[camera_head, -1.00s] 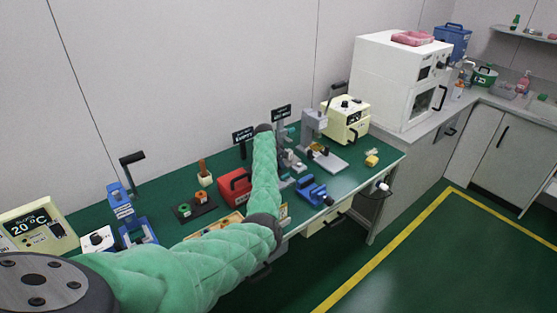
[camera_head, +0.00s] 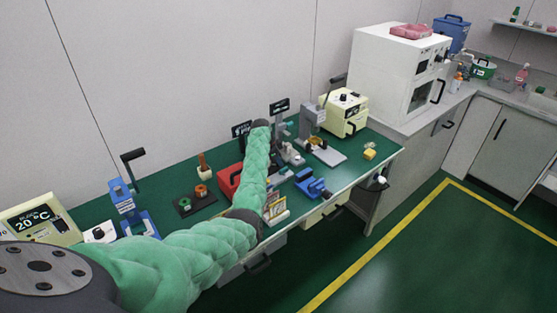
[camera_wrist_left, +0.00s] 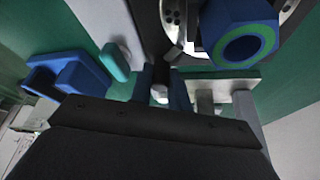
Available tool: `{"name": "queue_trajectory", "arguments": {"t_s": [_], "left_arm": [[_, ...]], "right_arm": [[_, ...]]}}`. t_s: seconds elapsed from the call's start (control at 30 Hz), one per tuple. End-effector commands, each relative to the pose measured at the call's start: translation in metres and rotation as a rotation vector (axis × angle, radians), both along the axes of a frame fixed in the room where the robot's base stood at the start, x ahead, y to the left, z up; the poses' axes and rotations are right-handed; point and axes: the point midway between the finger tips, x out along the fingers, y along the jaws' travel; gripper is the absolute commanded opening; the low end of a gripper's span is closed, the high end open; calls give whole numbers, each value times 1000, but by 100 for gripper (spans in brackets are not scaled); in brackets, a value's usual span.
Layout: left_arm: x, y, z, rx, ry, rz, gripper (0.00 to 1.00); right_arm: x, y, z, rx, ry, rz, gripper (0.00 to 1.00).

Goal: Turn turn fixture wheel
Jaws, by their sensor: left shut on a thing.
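My left arm reaches over the green bench in the head view, and its green sleeve hides the left gripper there. In the left wrist view the left gripper (camera_wrist_left: 161,92) has its dark blue fingers close together on a small pale knob (camera_wrist_left: 160,95). The knob lies just below a dark rim around a pale disc with holes (camera_wrist_left: 188,42), which looks like the turn fixture wheel; only part of it shows. A blue hexagonal part with a green ring (camera_wrist_left: 239,42) sits in front of the disc. My right gripper is not in view.
A red box (camera_head: 230,178) is left of my forearm, and a blue fixture (camera_head: 312,185) is right of it. A grey press (camera_head: 311,122) and cream box (camera_head: 345,114) stand behind. The green floor right of the bench (camera_head: 440,260) is clear.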

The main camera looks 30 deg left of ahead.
Motion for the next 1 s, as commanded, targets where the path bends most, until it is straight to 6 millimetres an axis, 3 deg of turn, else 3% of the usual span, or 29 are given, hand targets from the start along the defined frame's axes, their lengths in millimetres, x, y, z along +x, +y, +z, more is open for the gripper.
{"name": "queue_trajectory", "arguments": {"t_s": [0.47, 0.5, 0.6, 1.0], "left_arm": [[0, 0, 0, 0, 0, -8, 0], [0, 0, 0, 0, 0, -8, 22], [0, 0, 0, 0, 0, -7, 40], [-2, 3, 6, 1, -1, -6, 40]], "right_arm": [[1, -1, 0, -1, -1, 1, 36], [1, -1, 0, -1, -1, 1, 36], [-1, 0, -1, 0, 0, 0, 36], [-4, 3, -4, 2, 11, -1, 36]]}}
